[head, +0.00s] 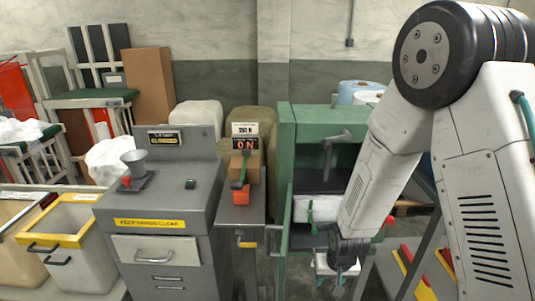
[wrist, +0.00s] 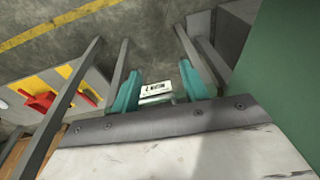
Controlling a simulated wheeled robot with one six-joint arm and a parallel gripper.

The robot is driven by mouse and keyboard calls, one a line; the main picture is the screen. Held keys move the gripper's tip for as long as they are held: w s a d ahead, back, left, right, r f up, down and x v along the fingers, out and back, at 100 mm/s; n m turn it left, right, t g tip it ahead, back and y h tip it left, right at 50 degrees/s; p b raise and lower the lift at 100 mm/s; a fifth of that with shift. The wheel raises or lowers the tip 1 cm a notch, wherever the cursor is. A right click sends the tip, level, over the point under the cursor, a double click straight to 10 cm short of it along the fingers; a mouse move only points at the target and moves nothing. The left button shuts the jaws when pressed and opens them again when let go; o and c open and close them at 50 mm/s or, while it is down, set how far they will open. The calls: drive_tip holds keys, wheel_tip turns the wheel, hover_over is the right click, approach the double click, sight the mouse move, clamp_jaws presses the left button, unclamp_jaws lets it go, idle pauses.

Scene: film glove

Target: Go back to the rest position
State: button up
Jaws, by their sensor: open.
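My gripper (head: 330,281) hangs low at the end of my arm, in front of the green cabinet (head: 285,150), in the head view. In the wrist view its two teal fingers (wrist: 158,88) are spread apart. A small white labelled piece (wrist: 156,89) shows between them; I cannot tell whether it lies beyond the fingers or touches them. No object is visibly clamped. The grey floor shows past the fingertips.
A green-handled white bundle (head: 314,208) sits in the cabinet. Left of it stand a narrow grey stand (head: 240,212) with an "ON" sign and a grey "KEEP DRAWER CLEAR" cabinet (head: 165,222). Yellow-rimmed bins (head: 75,205) are far left. Grey metal bars (wrist: 62,110) flank my gripper.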

drive_tip(key=s+d+r, duration=0.3)
drive_tip(key=s+r, duration=0.5)
drive_tip(key=r, duration=0.3)
drive_tip(key=s+d+r, duration=0.2)
drive_tip(key=s+r, duration=0.6)
drive_tip(key=r, duration=0.4)
drive_tip(key=s+d+r, duration=0.3)
drive_tip(key=s+r, duration=0.5)
drive_tip(key=r, duration=0.4)
drive_tip(key=shift+d+g, duration=0.35)
drive_tip(key=shift+g, duration=0.05)
